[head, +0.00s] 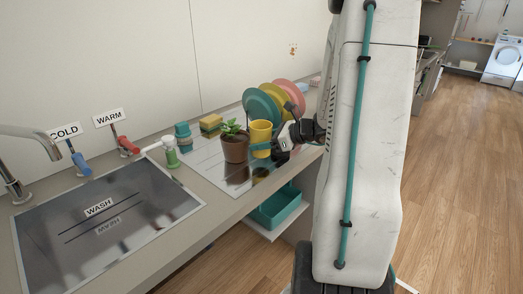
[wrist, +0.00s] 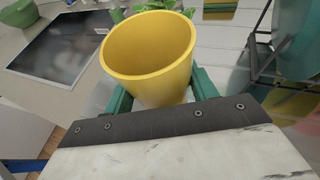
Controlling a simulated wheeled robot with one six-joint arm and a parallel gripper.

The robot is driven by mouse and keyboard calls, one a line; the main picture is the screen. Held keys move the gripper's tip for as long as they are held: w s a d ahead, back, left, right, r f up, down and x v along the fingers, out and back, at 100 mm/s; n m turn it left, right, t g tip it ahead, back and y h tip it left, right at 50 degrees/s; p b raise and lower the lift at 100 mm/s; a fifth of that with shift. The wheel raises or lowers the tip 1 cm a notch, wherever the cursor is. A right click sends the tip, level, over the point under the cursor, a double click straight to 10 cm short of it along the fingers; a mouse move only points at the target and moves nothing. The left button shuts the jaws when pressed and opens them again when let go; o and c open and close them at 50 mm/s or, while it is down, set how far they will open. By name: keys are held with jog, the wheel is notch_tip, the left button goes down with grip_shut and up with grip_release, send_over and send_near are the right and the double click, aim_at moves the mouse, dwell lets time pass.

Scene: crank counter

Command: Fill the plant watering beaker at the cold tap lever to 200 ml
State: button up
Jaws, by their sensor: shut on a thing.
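My gripper (head: 262,148) is shut on a yellow cup (head: 261,132), the only beaker-like vessel I see, with its teal fingers on either side. In the wrist view the cup (wrist: 150,52) is upright with its open mouth facing up, and its inside looks empty. I see no volume marks on it. I cannot tell whether its base touches the counter. The cold tap lever (head: 80,163) is blue and stands at the far left under the COLD sign (head: 66,131). A metal tap spout (head: 28,134) is at the left edge, over the sink (head: 130,205).
A potted plant (head: 235,148) stands just left of the cup. A dish rack with plates (head: 264,104) is behind it. A red warm lever (head: 128,145), a green-and-white bottle (head: 171,153), a teal container (head: 183,136) and sponges (head: 210,124) line the counter toward the sink.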

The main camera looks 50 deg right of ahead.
jog(key=shift+w+a, duration=0.1)
jog(key=shift+w, duration=0.1)
jog(key=shift+f, duration=1.8)
jog(key=shift+f, duration=0.15)
jog(key=o, duration=0.9)
jog(key=shift+c, duration=0.2)
